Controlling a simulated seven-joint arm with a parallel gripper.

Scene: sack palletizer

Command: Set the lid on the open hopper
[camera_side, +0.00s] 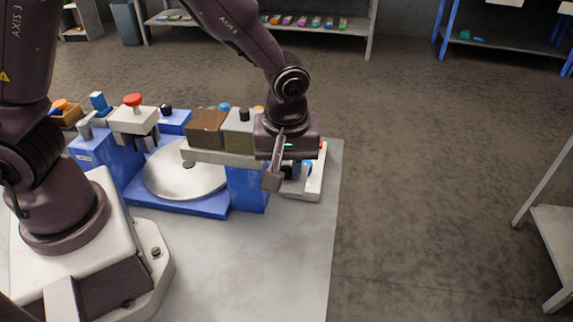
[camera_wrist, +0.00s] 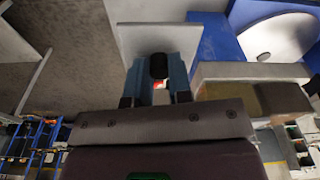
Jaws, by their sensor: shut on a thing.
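My gripper (camera_side: 283,176) is at the right end of the blue machine, low over the table. In the wrist view, its blue fingers (camera_wrist: 160,82) are shut on a black knob (camera_wrist: 158,66), which looks like the lid's handle. A pale square plate (camera_wrist: 142,38) lies behind the knob; I cannot tell whether it is the lid's plate or the white tray. A brown-topped box (camera_side: 207,126), apparently the open hopper, stands on the beam left of my gripper. A grey box (camera_side: 238,132) with a black knob is beside it, nearer my gripper.
A white tray (camera_side: 317,178) lies near the table's right edge. A round metal turntable (camera_side: 185,178) sits in the blue base below the beam (camera_side: 215,157). A red-topped unit (camera_side: 133,115) stands at left. The front of the table (camera_side: 250,270) is clear.

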